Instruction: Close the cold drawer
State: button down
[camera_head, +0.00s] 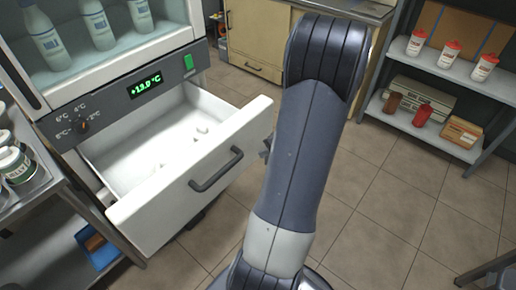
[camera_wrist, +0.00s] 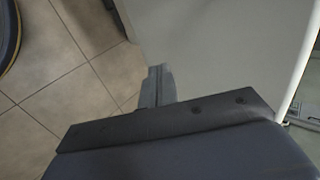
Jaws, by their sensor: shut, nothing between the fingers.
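The cold drawer (camera_head: 190,185) is white and stands pulled out, under the fridge's display panel (camera_head: 130,88). Its dark bar handle (camera_head: 217,170) is on the front, and a few small pale lumps lie inside. My gripper (camera_wrist: 157,80) is shut and empty in the wrist view. A white panel (camera_wrist: 225,50), apparently the drawer front, fills the upper right there, close to the fingertips. I cannot tell whether they touch it. In the head view my arm hides most of the gripper; a small part shows by the drawer front's right end.
The fridge holds several bottles (camera_head: 48,42) above the drawer. A metal side table with jars (camera_head: 14,163) stands at left, with a blue bin (camera_head: 98,248) below. The tiled floor (camera_head: 385,205) between is clear.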

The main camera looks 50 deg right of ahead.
aim_at(250, 149)
jog(key=shift+w+r, duration=0.15)
jog(key=shift+w, duration=1.55)
jog(key=w, duration=1)
jog(key=w+b, duration=0.1)
jog(key=w, duration=0.9)
jog(key=w+a, duration=0.1)
jog(key=w, duration=0.9)
jog(key=shift+w+r, duration=0.15)
jog(key=shift+r, duration=0.1)
jog(key=shift+b, duration=0.3)
